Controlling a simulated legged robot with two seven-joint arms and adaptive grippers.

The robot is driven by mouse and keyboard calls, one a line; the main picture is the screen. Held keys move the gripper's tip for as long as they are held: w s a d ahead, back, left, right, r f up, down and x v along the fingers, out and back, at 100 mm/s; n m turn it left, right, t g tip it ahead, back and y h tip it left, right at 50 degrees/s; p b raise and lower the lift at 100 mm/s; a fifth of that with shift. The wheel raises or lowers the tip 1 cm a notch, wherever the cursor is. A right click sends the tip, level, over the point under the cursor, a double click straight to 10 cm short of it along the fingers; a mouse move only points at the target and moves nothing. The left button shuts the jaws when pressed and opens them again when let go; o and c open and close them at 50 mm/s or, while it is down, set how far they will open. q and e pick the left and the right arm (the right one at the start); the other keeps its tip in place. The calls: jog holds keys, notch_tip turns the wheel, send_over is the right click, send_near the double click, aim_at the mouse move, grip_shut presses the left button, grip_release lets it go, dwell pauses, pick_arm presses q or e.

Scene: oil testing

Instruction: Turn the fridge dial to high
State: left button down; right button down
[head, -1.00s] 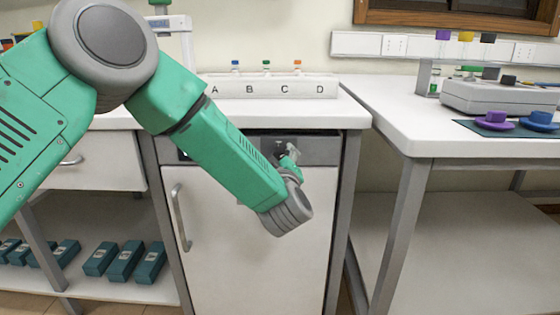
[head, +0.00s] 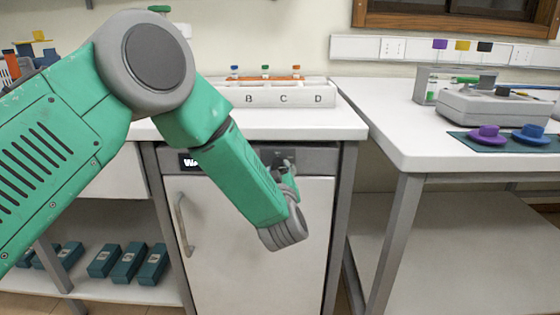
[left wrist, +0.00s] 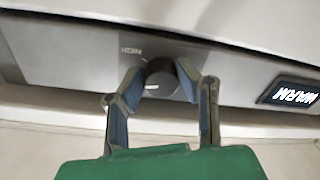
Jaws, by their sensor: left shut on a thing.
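The white fridge (head: 245,215) stands under the counter with its door closed and a grey control panel (head: 325,158) along its top. In the left wrist view, the round dark dial (left wrist: 158,82) sits on the panel, with a "HIGH" label (left wrist: 130,50) upside down beside it. My left gripper (left wrist: 160,76) has its fingers on either side of the dial, shut on it. In the head view, my left gripper (head: 287,165) is at the panel, partly hiding the dial. My right gripper is not in view.
A labelled rack (head: 275,97) with several capped tubes stands on the counter above the fridge. The right-hand table (head: 385,140) holds a grey device (head: 490,110) and purple and blue caps. The fridge handle (head: 183,225) is left of my forearm.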

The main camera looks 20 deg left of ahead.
pick_arm(q)
jog(key=m+p, duration=0.2)
jog(key=r+m+p, duration=0.1)
jog(key=m+p, duration=0.1)
jog(key=shift+w+a+m, duration=0.1)
jog(key=shift+w+m, duration=0.05)
jog(key=shift+m, duration=0.15)
jog(key=shift+m+t+p, duration=0.3)
jog(key=shift+m+p, duration=0.75)
jog(key=shift+m, duration=0.85)
jog(key=shift+h, duration=0.3)
jog(key=c, duration=1.2)
grip_release()
jog(key=shift+f, duration=0.25)
jog(key=v, duration=0.7)
jog(key=shift+s+d+f, duration=0.1)
jog(key=shift+s+d, duration=0.15)
